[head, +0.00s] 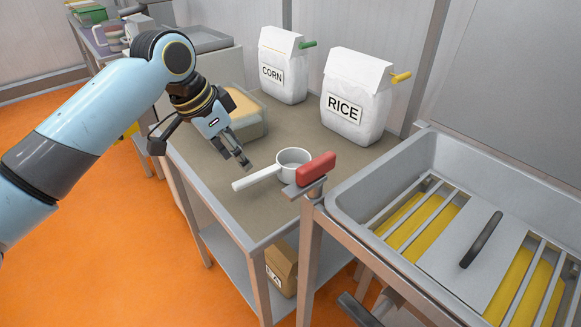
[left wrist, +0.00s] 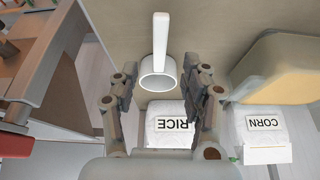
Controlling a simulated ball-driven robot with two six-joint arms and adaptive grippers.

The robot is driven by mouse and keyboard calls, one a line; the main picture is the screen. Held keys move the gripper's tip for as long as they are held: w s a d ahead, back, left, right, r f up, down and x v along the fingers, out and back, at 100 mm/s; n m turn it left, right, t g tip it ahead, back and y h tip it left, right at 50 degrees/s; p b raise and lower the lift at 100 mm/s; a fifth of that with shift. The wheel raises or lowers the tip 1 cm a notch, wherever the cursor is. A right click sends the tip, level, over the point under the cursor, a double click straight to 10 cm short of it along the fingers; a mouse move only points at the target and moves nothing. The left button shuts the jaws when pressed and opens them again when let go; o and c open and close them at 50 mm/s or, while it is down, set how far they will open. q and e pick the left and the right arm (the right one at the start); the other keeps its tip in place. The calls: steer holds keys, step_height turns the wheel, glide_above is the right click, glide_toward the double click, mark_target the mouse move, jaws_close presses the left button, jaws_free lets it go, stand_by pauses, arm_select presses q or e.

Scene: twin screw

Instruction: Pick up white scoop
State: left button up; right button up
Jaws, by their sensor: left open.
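The white scoop (head: 291,160) is a round cup with a straight handle (head: 257,178). It lies on the table (head: 222,190) near the front edge, its handle pointing left in the head view. My left gripper (head: 246,166) is open and empty, above the table just behind and left of the scoop. In the left wrist view the scoop's cup (left wrist: 157,84) appears between and beyond the open fingers of my left gripper (left wrist: 160,90), with the handle (left wrist: 161,40) pointing up the picture. The fingers appear apart from the scoop. My right gripper is not in view.
A bag marked RICE (head: 352,98) and a bag marked CORN (head: 283,68) stand at the back of the table. A tan-topped block-like container (head: 241,104) is behind my gripper. A red-handled item (head: 316,169) sits right beside the scoop. A metal hopper (head: 470,215) is at right.

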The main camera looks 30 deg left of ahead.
mark_target(255, 176)
arm_select(q)
steer(key=b+x, duration=0.1)
steer(key=x, duration=0.8)
steer(key=shift+w+d+f, duration=0.15)
steer(key=shift+d, duration=0.05)
steer(key=shift+w+f, duration=0.1)
steer(key=shift+f, duration=0.1)
steer(key=shift+f, duration=0.2)
jaws_close()
stand_by(0.3)
